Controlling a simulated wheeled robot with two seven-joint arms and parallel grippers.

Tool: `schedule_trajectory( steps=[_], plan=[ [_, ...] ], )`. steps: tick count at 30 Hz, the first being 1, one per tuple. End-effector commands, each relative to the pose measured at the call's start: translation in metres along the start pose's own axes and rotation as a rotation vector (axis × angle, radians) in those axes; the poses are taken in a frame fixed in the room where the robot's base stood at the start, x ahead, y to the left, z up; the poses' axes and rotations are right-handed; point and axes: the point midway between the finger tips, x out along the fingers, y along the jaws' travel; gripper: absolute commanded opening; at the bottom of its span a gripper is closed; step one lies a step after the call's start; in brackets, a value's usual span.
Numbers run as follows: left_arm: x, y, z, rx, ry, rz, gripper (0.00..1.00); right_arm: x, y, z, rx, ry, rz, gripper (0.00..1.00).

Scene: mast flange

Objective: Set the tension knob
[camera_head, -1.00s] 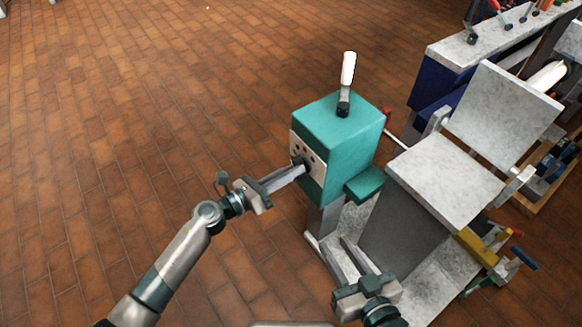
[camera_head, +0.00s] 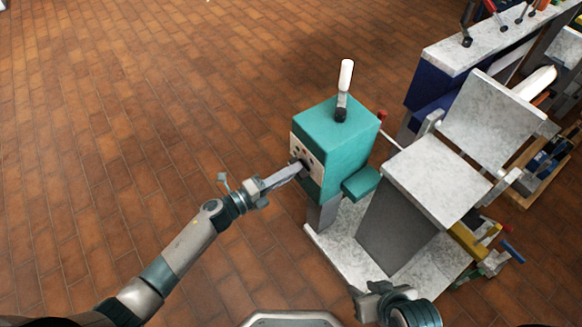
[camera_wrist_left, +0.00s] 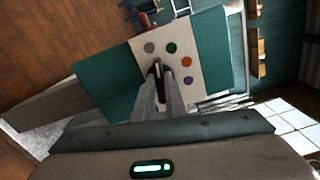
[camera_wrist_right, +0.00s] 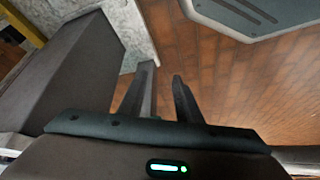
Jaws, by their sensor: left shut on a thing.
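The tension knob is a dark knob (camera_wrist_left: 157,68) on a pale panel (camera_wrist_left: 206,48) with several coloured buttons. The panel is on the front of a teal box (camera_head: 338,135); in the head view it also shows (camera_head: 317,172). My left gripper (camera_head: 299,168) reaches in from the left and is shut on the knob, its fingertips (camera_wrist_left: 158,75) hiding part of it. My right gripper (camera_wrist_right: 163,77) is open and empty, low in front of the machine; in the head view it is at the bottom edge (camera_head: 362,294).
A white-handled lever (camera_head: 345,77) stands on the teal box. A grey block with a pale top (camera_head: 440,177) and raised plate (camera_head: 490,120) is to its right. A bench with tools (camera_head: 470,55) stands behind. The brick floor at left is clear.

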Motion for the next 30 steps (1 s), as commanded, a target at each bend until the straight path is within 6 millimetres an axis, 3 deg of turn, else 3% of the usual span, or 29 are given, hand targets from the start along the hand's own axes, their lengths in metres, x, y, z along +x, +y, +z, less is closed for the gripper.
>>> schedule_trajectory(
  steps=[10, 26, 27, 29, 30],
  plan=[
    [0.000, 0.000, 0.001, -0.184, 0.000, 0.001, 0.00, -0.007, 0.014, 0.011, 0.003, -0.087, 0.036, 0.31],
    [-0.001, 0.001, 0.001, -0.219, -0.001, 0.001, 0.00, -0.008, 0.016, 0.014, 0.004, -0.105, 0.041, 0.31],
    [-0.001, 0.001, 0.001, -0.219, -0.001, 0.001, 0.16, -0.008, 0.016, 0.014, 0.004, -0.105, 0.041, 0.31],
    [-0.001, 0.001, 0.001, -0.219, -0.001, 0.001, 0.30, -0.008, 0.016, 0.014, 0.004, -0.104, 0.041, 0.31],
    [-0.001, 0.001, 0.000, -0.218, -0.001, 0.001, 0.30, -0.008, 0.016, 0.014, 0.004, -0.104, 0.041, 0.31]
  ],
)
